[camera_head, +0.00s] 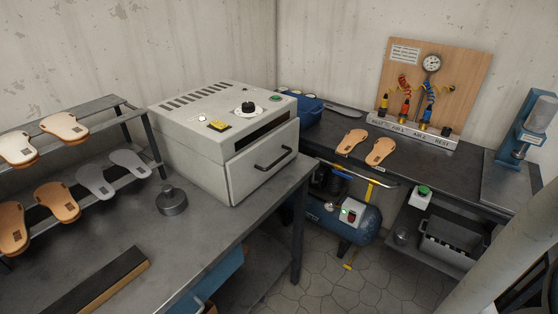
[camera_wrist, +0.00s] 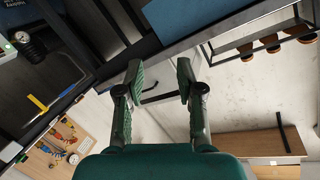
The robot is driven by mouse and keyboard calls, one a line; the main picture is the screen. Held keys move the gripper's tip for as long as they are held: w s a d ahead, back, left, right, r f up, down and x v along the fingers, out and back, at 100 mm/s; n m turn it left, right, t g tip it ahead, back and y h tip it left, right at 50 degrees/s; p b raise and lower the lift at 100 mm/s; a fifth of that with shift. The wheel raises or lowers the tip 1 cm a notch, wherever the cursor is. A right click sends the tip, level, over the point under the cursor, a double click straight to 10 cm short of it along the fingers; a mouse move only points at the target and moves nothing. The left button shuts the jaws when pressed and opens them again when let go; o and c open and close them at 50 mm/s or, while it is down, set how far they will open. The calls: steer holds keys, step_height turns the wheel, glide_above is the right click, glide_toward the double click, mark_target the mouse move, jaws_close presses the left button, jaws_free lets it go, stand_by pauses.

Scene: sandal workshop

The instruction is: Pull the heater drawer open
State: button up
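The heater (camera_head: 205,130) is a pale grey box on the left workbench, with a black knob on top. Its drawer front (camera_head: 250,175) faces right and carries a black bar handle (camera_head: 273,160). A dark gap shows above the drawer front; I cannot tell whether it is an opening or a slot. My gripper (camera_wrist: 160,78) is open in the wrist view, its two green-padded fingers apart. A dark bar (camera_wrist: 158,97), apparently the handle, shows between and beyond the fingers; contact cannot be told. My gripper is not visible in the head view.
Sandal soles (camera_head: 380,151) lie on the right bench, above a blue compressor (camera_head: 350,222). Open floor (camera_head: 315,275) shows between the benches.

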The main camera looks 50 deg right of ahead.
steer(key=w+d+m+h, duration=0.1)
steer(key=w+d+m, duration=0.45)
steer(key=w, duration=0.25)
steer(key=m+t+h, duration=0.3)
steer(key=m, duration=0.6)
glide_toward(280, 158)
steer(key=x, duration=1)
steer(key=shift+f, duration=0.35)
jaws_close()
